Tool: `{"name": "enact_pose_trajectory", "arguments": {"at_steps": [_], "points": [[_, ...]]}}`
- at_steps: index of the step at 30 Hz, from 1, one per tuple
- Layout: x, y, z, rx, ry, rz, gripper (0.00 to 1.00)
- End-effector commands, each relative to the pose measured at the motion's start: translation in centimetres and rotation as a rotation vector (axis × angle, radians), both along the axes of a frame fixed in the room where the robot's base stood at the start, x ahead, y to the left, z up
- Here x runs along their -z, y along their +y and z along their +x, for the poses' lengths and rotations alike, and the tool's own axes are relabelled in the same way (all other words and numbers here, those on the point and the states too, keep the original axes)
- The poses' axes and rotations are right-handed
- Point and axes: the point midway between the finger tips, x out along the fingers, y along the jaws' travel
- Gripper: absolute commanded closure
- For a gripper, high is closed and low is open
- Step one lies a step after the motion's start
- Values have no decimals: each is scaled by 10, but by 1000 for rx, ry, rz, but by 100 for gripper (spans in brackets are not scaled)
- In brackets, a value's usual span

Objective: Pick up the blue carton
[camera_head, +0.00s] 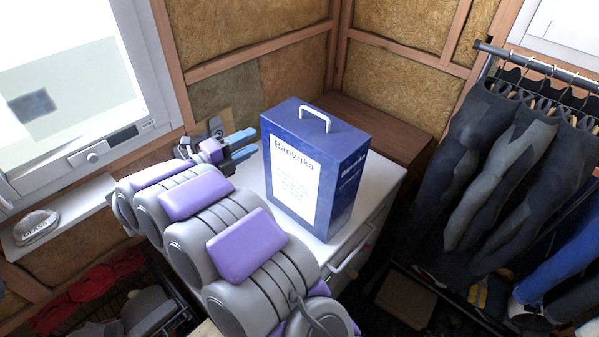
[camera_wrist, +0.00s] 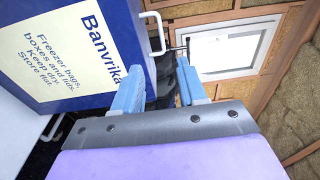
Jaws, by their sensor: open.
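The blue carton (camera_head: 313,168) stands upright on a white cabinet top (camera_head: 364,225) in the head view. It has a white label panel, the word "Banvrika" and a white handle (camera_head: 315,117) on top. In the wrist view the carton (camera_wrist: 98,20) fills the upper left, with its handle (camera_wrist: 155,34) beside the left finger. My gripper (camera_head: 249,144) is to the left of the carton, near its upper left edge. In the wrist view my gripper (camera_wrist: 160,78) has its two blue fingers apart, with nothing held between them. The carton's far side is hidden.
A rail of dark hanging trousers (camera_head: 490,150) stands on the right. A brown wooden surface (camera_head: 375,125) lies behind the cabinet. Insulated walls close off the back.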

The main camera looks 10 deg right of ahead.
Motion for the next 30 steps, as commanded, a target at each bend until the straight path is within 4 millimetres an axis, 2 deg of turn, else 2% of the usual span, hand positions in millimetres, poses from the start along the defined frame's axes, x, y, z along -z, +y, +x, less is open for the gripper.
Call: {"name": "enact_pose_trajectory", "arguments": {"at_steps": [1, 4, 17, 30], "points": [[-2, -14, 2, 11, 1, 4, 59], [-2, -34, 10, 14, 0, 8, 59], [1, -65, 52, 7, 1, -22, 59], [-4, -131, 72, 10, 0, 4, 59]]}}
